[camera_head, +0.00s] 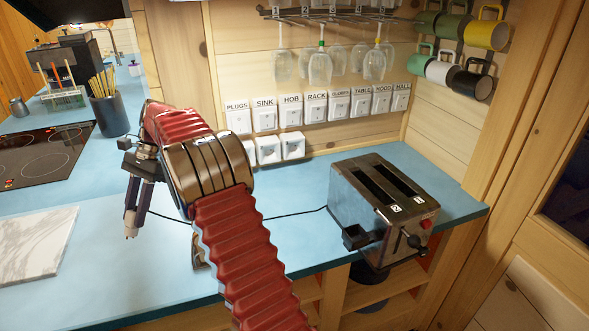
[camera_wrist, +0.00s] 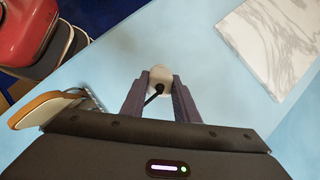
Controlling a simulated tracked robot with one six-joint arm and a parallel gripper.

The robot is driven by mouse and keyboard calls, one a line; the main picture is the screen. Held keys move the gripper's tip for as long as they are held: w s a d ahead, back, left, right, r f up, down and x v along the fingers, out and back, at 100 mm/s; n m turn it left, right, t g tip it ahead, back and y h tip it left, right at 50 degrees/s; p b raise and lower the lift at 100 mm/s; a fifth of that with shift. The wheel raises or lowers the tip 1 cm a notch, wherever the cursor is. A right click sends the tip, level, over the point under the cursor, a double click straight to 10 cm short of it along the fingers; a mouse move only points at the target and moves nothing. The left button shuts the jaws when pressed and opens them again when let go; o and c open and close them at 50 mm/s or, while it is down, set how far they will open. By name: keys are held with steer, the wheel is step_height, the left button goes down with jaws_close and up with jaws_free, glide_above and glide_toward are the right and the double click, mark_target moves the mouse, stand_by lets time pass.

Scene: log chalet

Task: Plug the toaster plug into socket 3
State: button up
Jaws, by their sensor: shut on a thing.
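The toaster plug (camera_head: 131,227) is pale and hangs below my gripper (camera_head: 137,207) at the left, above the blue worktop. In the wrist view my gripper (camera_wrist: 160,100) is shut on the plug (camera_wrist: 160,75), with its dark cord running back between the fingers. The metal toaster (camera_head: 380,205) stands on the worktop at the right; a dark cord runs left from it behind my arm. White sockets (camera_head: 292,146) sit low on the wall under a row of labelled switches. My arm partly covers the leftmost one; I cannot read socket numbers.
A marble board (camera_head: 35,245) lies at the left; it also shows in the wrist view (camera_wrist: 275,40). Behind are a black hob (camera_head: 40,155) and a utensil pot (camera_head: 109,115). Glasses (camera_head: 320,65) hang above the switches (camera_head: 316,107), and mugs (camera_head: 486,35) at the upper right.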

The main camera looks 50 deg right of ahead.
steer(key=d+m+t+h, duration=0.1)
steer(key=d+m+t, duration=1.4)
steer(key=d, duration=1)
steer(key=s+d+f+m+h, duration=0.1)
steer(key=s+d+m+h, duration=0.2)
steer(key=s+d+h, duration=0.2)
steer(key=s+d+f+m+t+h, duration=0.1)
steer(key=s+d+f+m+h, duration=0.1)
steer(key=s+d+m+h, duration=0.2)
steer(key=s+d+f+m+h, duration=0.2)
steer(key=s+d+m+h, duration=0.2)
steer(key=s+d, duration=0.5)
steer(key=shift+s+d+t+h, duration=0.2)
steer(key=shift+d+h, duration=0.25)
steer(key=shift+d, duration=1.2)
steer(key=shift+s+d+t+h, duration=0.15)
steer(key=shift+d+h, duration=0.3)
steer(key=shift+d, duration=1.2)
steer(key=shift+w, duration=0.1)
steer(key=shift+w+d, duration=0.1)
steer(key=shift+d, duration=0.05)
steer(key=shift+r+x, duration=0.1)
steer(key=shift+x, duration=1.3)
steer(key=shift+r+x, duration=0.15)
steer(key=shift+x, duration=1.25)
steer(key=shift+w+r, duration=0.1)
steer(key=shift+w, duration=0.05)
steer(key=shift+x, duration=1.6)
